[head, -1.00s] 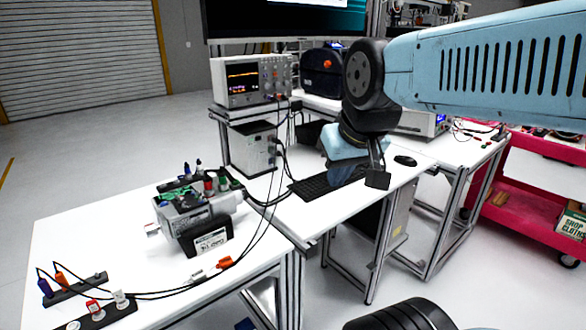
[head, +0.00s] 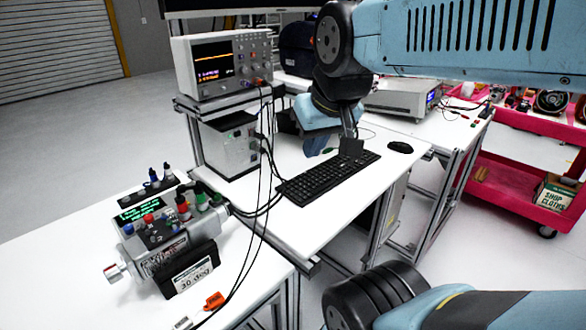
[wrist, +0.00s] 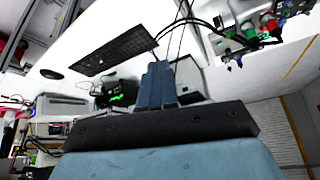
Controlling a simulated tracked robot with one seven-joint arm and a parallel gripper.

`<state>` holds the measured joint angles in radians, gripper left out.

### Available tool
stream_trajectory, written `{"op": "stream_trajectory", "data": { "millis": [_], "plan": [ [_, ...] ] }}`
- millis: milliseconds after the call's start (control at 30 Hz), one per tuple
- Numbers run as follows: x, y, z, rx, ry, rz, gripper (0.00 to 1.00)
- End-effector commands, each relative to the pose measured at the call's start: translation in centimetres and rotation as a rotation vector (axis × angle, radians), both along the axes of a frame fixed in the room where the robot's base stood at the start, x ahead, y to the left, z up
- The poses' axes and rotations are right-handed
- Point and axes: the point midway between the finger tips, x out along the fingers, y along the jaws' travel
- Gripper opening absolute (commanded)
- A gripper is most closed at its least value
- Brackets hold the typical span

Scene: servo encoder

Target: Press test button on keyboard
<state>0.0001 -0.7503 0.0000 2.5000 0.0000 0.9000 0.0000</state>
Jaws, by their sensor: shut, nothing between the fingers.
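The black keyboard (head: 328,178) lies on the middle white desk in the head view, with its keys in plain sight. It also shows in the wrist view at upper left (wrist: 115,52). I cannot read which key is the test button. My gripper (head: 316,150) is above the desk, on the far side of the keyboard and apart from it. In the wrist view its blue fingers (wrist: 158,68) are together with nothing between them. A dark block on my wrist overlaps the keyboard's far edge in the head view.
A black mouse (head: 400,148) lies right of the keyboard. A grey box (head: 231,148) with cables stands left, below the oscilloscope (head: 222,64). The servo encoder unit (head: 165,235) sits on the near-left table. A red cart (head: 515,170) stands at right.

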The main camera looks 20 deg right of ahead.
Motion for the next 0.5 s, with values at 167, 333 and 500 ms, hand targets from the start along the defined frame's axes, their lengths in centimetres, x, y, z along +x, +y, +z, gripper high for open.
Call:
{"op": "stream_trajectory", "data": {
  "millis": [167,333,500],
  "plan": [
    [0.7,0.2,-0.1,0.028,0.013,-0.023,0.0],
    [3.6,0.5,-0.7,0.145,0.06,-0.12,0.0],
    [8.0,0.8,-1.8,0.317,0.116,-0.272,0.0]
  ]
}}
